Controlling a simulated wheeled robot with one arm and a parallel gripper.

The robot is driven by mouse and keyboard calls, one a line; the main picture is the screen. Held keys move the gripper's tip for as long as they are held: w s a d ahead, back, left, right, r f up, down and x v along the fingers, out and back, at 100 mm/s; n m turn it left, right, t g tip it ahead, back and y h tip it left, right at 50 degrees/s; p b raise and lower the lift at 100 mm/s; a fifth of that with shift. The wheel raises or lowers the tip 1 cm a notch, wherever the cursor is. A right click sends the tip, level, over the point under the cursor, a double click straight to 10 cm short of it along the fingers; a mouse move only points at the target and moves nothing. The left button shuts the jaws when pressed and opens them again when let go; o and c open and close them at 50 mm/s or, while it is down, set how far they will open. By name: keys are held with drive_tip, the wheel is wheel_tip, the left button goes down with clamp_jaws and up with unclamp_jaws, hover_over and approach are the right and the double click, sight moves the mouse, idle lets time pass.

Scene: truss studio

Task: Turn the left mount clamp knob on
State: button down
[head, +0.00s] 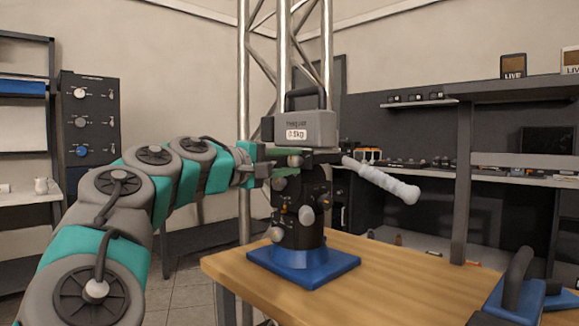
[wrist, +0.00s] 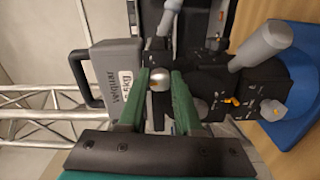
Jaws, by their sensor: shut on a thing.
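A black mount head (head: 301,190) stands upright on a blue base (head: 303,267) on the wooden table. A grey weight block (head: 305,129) with a handle sits on top, and it also shows in the wrist view (wrist: 108,80). A light grey handle (head: 383,180) sticks out to the right. My gripper (head: 284,163) reaches in from the left, just below the block. In the wrist view its green fingers (wrist: 158,85) are shut on a round silver knob, the left mount clamp knob (wrist: 159,77). In the head view the fingers hide this knob. Other grey knobs (head: 306,215) sit lower on the mount.
The wooden table (head: 400,285) has free room right of the base. A blue object with a dark handle (head: 517,285) stands at its right end. A metal truss (head: 244,120) rises behind the mount. A dark panel with knobs (head: 88,120) is at the left.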

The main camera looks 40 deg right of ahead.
drive_tip(key=m, duration=0.1)
drive_tip(key=m+b, duration=0.2)
drive_tip(key=shift+f+m, duration=0.25)
drive_tip(key=shift+m, duration=0.15)
drive_tip(key=m+b, duration=0.3)
drive_tip(key=m, duration=0.2)
drive_tip(key=shift+w+r+m, duration=0.1)
drive_tip(key=shift+m, duration=0.2)
drive_tip(key=shift+b, duration=0.3)
drive_tip(key=c, duration=0.6)
unclamp_jaws()
drive_tip(key=shift+a, duration=0.1)
drive_tip(key=a, duration=0.7)
drive_tip(key=shift+s+a, duration=0.35)
